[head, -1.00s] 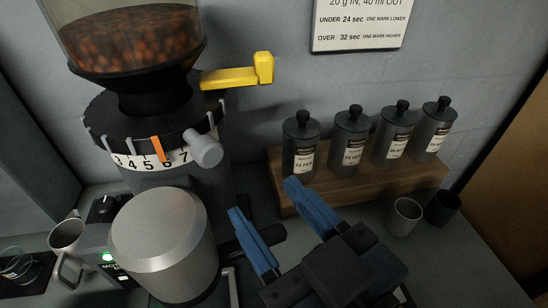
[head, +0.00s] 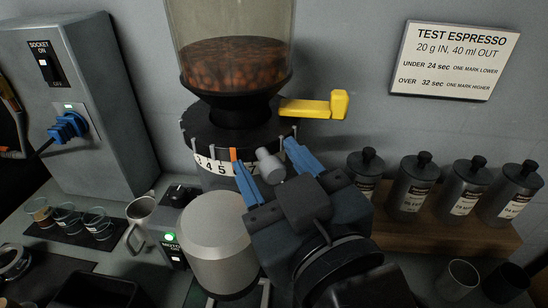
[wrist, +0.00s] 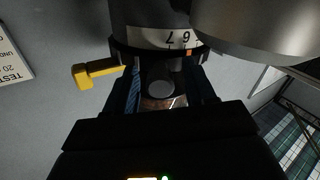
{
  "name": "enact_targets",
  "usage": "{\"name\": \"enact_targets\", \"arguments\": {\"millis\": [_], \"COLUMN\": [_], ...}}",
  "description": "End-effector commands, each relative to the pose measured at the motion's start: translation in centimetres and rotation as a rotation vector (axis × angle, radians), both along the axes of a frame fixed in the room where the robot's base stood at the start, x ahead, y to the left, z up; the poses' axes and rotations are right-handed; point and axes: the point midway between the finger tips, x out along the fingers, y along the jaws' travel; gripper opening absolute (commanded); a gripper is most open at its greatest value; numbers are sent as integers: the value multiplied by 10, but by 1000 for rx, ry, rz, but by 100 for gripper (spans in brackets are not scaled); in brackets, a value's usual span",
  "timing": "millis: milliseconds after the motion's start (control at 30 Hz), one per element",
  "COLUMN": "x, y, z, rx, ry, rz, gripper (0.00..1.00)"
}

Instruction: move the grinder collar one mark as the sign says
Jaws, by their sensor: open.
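The grinder's black collar (head: 240,135) sits under the bean hopper (head: 236,65), above a white number scale (head: 212,167). An orange marker (head: 233,155) stands near 5 and 6; its exact setting is unclear. A grey round knob (head: 269,166) sticks out from the collar. My gripper (head: 263,153) is open, with one blue finger on each side of the knob. In the wrist view the knob (wrist: 160,90) lies between the fingers; contact cannot be told. The sign (head: 455,60) reads under 24 sec one mark lower, over 32 sec one mark higher.
A yellow lever (head: 315,107) juts right above the collar. A silver cylinder (head: 217,240) stands in front of the grinder. Labelled canisters (head: 412,185) stand on a wooden rack at right. A metal jug (head: 140,222) and small glasses (head: 68,218) are at left.

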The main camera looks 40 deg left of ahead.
Motion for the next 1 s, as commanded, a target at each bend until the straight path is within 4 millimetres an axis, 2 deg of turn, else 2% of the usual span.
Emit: {"name": "enact_targets", "arguments": {"millis": [300, 867, 1000], "x": [1, 1, 1], "y": [3, 3, 3], "z": [0, 0, 0], "rx": [1, 0, 0], "ry": [-1, 0, 0], "rz": [-1, -1, -1], "gripper": [54, 1, 0]}}
